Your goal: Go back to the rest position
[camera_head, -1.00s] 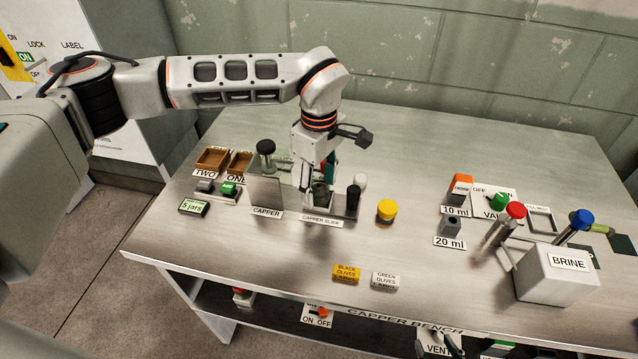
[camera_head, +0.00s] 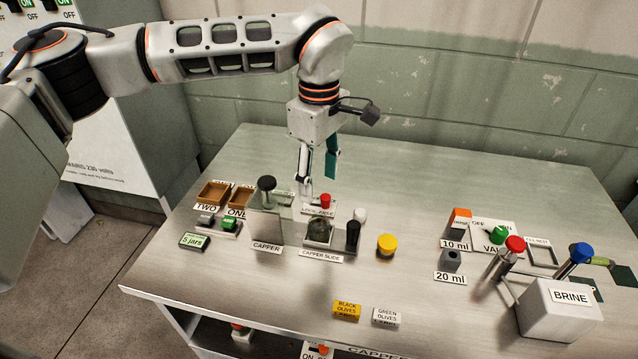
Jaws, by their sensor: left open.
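My left gripper (camera_head: 318,178) is open and empty. It hangs above the back of the capper slide (camera_head: 321,256), near a red knob (camera_head: 325,201). One finger is pale and the other shows a teal pad. A dark jar (camera_head: 322,229) sits on the slide, clear of the fingers. My left arm reaches in from the left across the back of the bench (camera_head: 250,309). My right gripper is not in view.
The capper (camera_head: 267,226) stands left of the slide, with two brown trays (camera_head: 214,192) beyond it. A yellow cap (camera_head: 386,244) lies to the right. Label blocks (camera_head: 347,311) sit at the front. The brine box (camera_head: 560,308) stands at right. The bench's middle is largely clear.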

